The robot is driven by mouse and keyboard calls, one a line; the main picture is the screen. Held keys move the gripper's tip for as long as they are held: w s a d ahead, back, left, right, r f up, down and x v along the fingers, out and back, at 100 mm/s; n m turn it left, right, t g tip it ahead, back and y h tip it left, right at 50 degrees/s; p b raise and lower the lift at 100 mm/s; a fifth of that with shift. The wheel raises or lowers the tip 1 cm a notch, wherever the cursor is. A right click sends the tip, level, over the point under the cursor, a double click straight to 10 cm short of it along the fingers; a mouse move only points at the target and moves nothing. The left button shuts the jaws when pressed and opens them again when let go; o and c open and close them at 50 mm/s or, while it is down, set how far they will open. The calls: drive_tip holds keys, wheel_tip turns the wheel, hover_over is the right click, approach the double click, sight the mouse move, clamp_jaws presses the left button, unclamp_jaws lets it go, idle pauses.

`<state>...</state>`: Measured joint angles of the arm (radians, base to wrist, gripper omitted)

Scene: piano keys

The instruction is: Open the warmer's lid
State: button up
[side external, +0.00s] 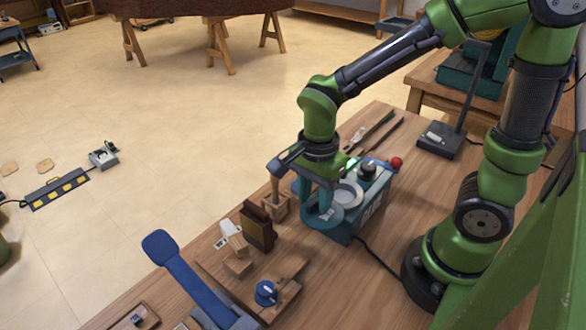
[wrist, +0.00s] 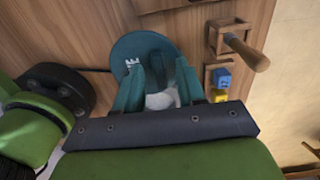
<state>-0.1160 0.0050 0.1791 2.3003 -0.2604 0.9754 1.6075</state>
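The warmer (side external: 372,212) is a teal box on the wooden bench in the side view. Its round teal lid (side external: 322,217) with a white emblem lies flat toward the box's near left end. The lid also shows in the wrist view (wrist: 133,48). A pale round part (side external: 349,192) shows beside the lid, partly uncovered; it appears between my fingers in the wrist view (wrist: 163,100). My gripper (wrist: 159,62) points down over the lid, with its teal fingers apart. I cannot tell whether the fingertips touch the lid.
A wooden block with a handle (wrist: 232,40) stands close to the warmer, beside a blue block (wrist: 222,78) and a yellow one. A brown upright block (side external: 258,225) and a wooden board (side external: 215,267) stand nearer the camera. A red ball (side external: 396,163) is at the warmer's far end.

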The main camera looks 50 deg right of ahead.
sight(318, 195)
wheel_tip(318, 195, up, 17)
idle(0.4)
drive_tip(key=s+d+f+n+t+y, duration=0.2)
drive_tip(key=n+t, duration=0.5)
drive_tip(key=n, duration=0.7)
drive_tip(key=s+d+f, duration=0.1)
drive_tip(key=d, duration=0.1)
drive_tip(key=shift+d+f, duration=0.2)
drive_tip(key=shift+d, duration=0.2)
